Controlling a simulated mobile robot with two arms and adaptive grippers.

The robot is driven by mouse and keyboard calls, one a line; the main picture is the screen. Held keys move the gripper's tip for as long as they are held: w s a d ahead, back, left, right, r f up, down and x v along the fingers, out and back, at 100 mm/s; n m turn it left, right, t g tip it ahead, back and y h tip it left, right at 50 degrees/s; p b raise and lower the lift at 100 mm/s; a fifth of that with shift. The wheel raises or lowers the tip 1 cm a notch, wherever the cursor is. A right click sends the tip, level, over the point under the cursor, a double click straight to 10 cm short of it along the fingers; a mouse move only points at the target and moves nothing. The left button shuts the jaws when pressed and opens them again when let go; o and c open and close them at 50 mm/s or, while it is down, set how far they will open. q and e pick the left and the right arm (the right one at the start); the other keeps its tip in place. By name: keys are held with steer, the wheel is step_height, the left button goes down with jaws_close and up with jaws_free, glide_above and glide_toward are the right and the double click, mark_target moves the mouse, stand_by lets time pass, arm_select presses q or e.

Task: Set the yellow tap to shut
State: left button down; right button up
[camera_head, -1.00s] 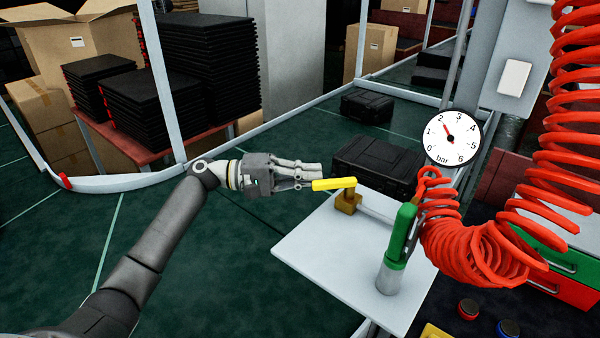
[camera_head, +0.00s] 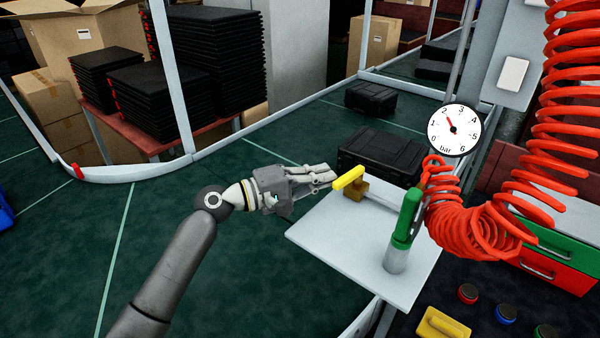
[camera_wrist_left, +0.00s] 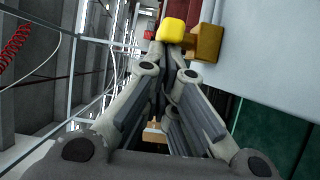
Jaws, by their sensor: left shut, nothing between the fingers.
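The yellow tap handle (camera_head: 347,179) sits on a brass body (camera_head: 357,189) at the back left of a white board (camera_head: 330,238). It points left and slightly toward me, at an angle to the pipe. My left gripper (camera_head: 331,175) is shut and empty, its fingertips right beside the handle's free end. I cannot tell whether they touch it. In the left wrist view the yellow handle (camera_wrist_left: 171,29) shows end-on just beyond the fingertips (camera_wrist_left: 175,60), with the brass body (camera_wrist_left: 207,43) to its right. My right gripper is not in view.
A green-handled fitting (camera_head: 408,215) stands on the board, with a coiled red hose (camera_head: 460,228) beside it. A pressure gauge (camera_head: 453,131) reads about 2 bar. A black case (camera_head: 382,155) lies behind the board. Open green floor (camera_head: 250,290) lies left of the board.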

arm_select(q)
steer(key=shift+s+d+f, duration=0.15)
steer(key=shift+s+d, duration=0.1)
steer(key=shift+s, duration=0.2)
stand_by(0.4)
